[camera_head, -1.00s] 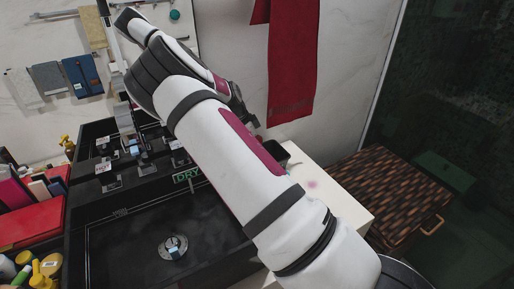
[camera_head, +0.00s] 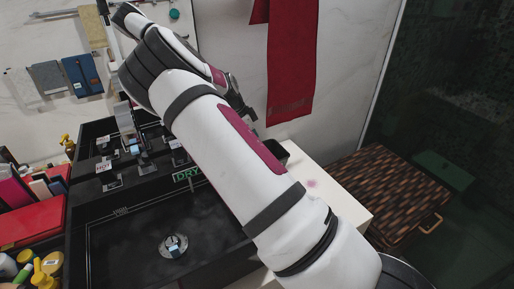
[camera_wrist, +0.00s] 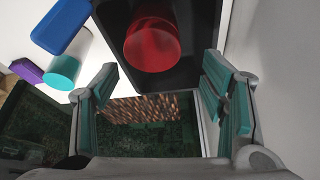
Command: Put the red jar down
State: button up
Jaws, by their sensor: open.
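The red jar (camera_wrist: 152,45) shows in the wrist view, at the top middle. It appears to stand on a black tray-like surface (camera_wrist: 190,75). My gripper (camera_wrist: 160,92) is open, with teal-padded fingers to the left and right of the picture. The jar is beyond the fingertips, and no finger appears to touch it. In the head view my gripper (camera_head: 238,108) is mostly hidden by my arm, and the jar is not visible there.
A blue item (camera_wrist: 62,25), a teal cylinder (camera_wrist: 62,72) and a purple item (camera_wrist: 27,70) are left of the black surface. In the head view, a black sink (camera_head: 130,240) lies left of my arm, with a white counter (camera_head: 325,195) and a woven hamper (camera_head: 385,195) to the right.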

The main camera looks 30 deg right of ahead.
jog(key=s+v, duration=0.1)
jog(key=v, duration=0.8)
jog(key=s+a+r+n+y, duration=0.3)
jog(key=s+r+n+y, duration=0.1)
jog(key=s+r, duration=0.4)
jog(key=s+a+r+n+t, duration=0.1)
jog(key=s+a+r+n, duration=0.1)
jog(key=s+n, duration=0.3)
jog(key=s+a+r+n+t, duration=0.2)
jog(key=s+n, duration=0.4)
jog(key=s, duration=0.8)
jog(key=s+a+r+n+t, duration=0.2)
jog(key=s+a+r+n, duration=0.2)
jog(key=s, duration=0.6)
jog(key=shift+a+n+y+b, duration=0.3)
jog(key=shift+a+n+b, duration=0.05)
jog(key=shift+a+n, duration=0.4)
jog(key=shift+r, duration=0.1)
jog(key=shift+w+r, duration=0.1)
jog(key=shift+r, duration=0.05)
